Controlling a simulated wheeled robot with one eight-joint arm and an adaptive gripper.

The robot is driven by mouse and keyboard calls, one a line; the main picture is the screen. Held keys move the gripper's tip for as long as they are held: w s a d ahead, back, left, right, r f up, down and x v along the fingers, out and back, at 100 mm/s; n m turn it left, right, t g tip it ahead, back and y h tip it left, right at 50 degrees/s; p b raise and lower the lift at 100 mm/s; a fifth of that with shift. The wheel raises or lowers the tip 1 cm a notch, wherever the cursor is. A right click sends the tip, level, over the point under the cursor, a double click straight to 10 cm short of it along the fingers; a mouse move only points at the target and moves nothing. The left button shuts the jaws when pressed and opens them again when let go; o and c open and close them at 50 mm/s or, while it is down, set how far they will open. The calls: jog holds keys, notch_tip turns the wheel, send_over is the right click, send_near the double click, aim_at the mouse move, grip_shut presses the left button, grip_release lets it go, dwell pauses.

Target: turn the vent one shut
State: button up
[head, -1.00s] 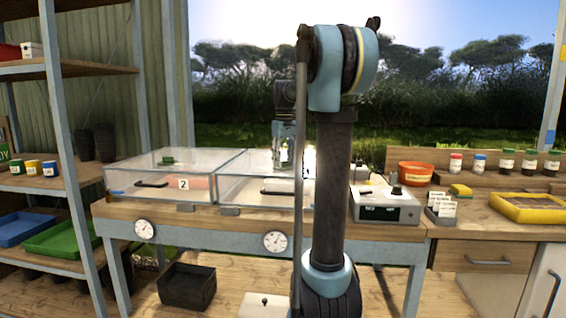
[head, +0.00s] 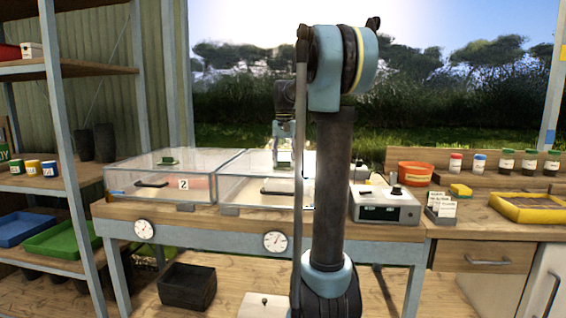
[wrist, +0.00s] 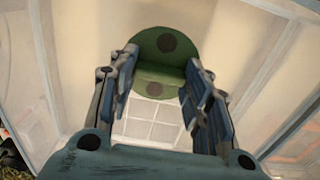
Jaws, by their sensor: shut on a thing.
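The vent one knob (wrist: 160,45) is a green round piece with a dark spot, on the clear lid of the right-hand propagator box (head: 240,186). My gripper (wrist: 160,78) is shut on this knob from above. The vent's opening and exact angle cannot be made out.
The left box, marked 2 (head: 183,184), has its own green vent knob (head: 167,161). Two dials sit on the bench front. A grey control unit (head: 384,206) and an orange bowl (head: 416,174) stand to the right. A shelf rack is at the left.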

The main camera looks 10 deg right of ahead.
dwell(0.5)
jog(key=o, duration=1.1)
jog(key=shift+c, duration=0.2)
notch_tip(320, 180, up, 12)
jog(key=shift+w, duration=0.15)
jog(key=shift+f, duration=0.1)
